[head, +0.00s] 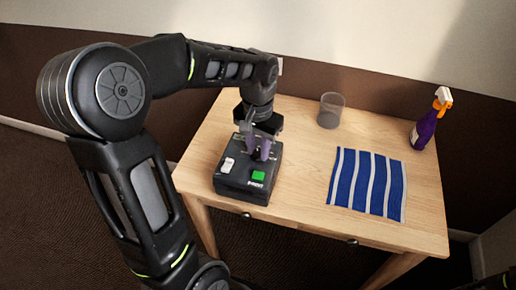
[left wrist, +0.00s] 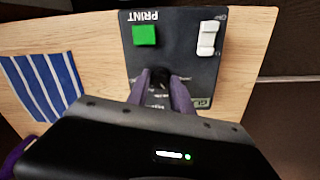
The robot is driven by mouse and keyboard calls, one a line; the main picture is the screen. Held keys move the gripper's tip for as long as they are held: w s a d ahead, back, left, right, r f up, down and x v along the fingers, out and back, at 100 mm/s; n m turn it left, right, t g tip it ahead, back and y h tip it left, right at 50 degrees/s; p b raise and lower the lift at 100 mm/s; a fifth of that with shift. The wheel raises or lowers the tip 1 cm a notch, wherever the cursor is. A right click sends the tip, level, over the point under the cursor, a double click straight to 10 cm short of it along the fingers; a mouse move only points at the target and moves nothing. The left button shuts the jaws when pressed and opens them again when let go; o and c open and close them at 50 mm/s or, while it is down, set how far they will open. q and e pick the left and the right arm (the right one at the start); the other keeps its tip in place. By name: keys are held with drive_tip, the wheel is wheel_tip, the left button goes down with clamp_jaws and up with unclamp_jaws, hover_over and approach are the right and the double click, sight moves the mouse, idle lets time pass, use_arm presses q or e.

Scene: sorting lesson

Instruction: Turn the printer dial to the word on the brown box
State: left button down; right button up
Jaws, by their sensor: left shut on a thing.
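The printer (head: 240,185) is a dark box on the left part of the wooden table, with a green PRINT button (head: 258,176) and a white switch (head: 227,165). My left gripper (head: 261,154) reaches down onto it from above, its purple fingers shut on the dark dial. In the left wrist view the dial (left wrist: 160,75) shows between the fingertips, on the panel (left wrist: 177,50). Small words are printed around the dial, but the gripper hides part of them and I cannot read them or the dial's setting. No brown box shows in either view. My right gripper is out of view.
On the wooden table (head: 300,190), a clear grey cup (head: 330,110) stands behind and right of the printer. A blue and white striped cloth (head: 367,184) lies flat to the right. A purple spray bottle (head: 424,130) stands at the back right. The front middle is clear.

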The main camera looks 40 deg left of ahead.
sight(258, 152)
use_arm(q)
drive_tip(key=n, duration=0.5)
drive_tip(key=shift+n+b, duration=0.3)
drive_tip(key=shift+n, duration=2.3)
drive_tip(key=c, duration=1.1)
unclamp_jaws()
drive_tip(key=shift+c, duration=0.2)
wheel_tip(258, 152, up, 8)
drive_tip(key=shift+f, duration=0.1)
